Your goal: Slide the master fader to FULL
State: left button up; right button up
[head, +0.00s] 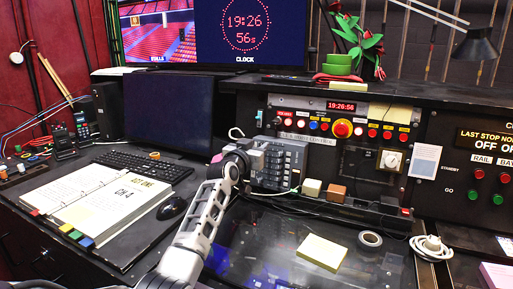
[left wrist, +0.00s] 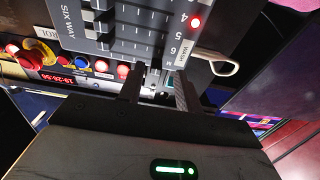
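A grey fader panel (head: 286,165) stands on the desk below the button console. In the left wrist view the panel (left wrist: 100,45) carries the words SIX WAY, several slots with dark fader caps, and the numbers 4, 5 and 6. A red light glows beside the 4. My left gripper (head: 240,160) is at the panel's left side. In the left wrist view its fingers (left wrist: 159,75) are apart at the panel's edge, past the 6. A pale piece shows between them; I cannot tell whether it is the master fader's cap or whether the fingers touch it. The right gripper is not in view.
A console with a red mushroom button (head: 341,128) and several small buttons stands behind. A dark monitor (head: 168,108) and an open binder (head: 103,205) are to the left. A yellow note pad (head: 322,252) and a tape roll (head: 370,239) lie in front on the glossy desk.

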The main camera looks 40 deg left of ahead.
pick_arm(q)
jog(key=shift+s+d, duration=0.1)
jog(key=shift+s, duration=0.05)
jog(key=b+v, duration=0.1)
jog(key=v, duration=1.4)
jog(key=shift+s, duration=0.3)
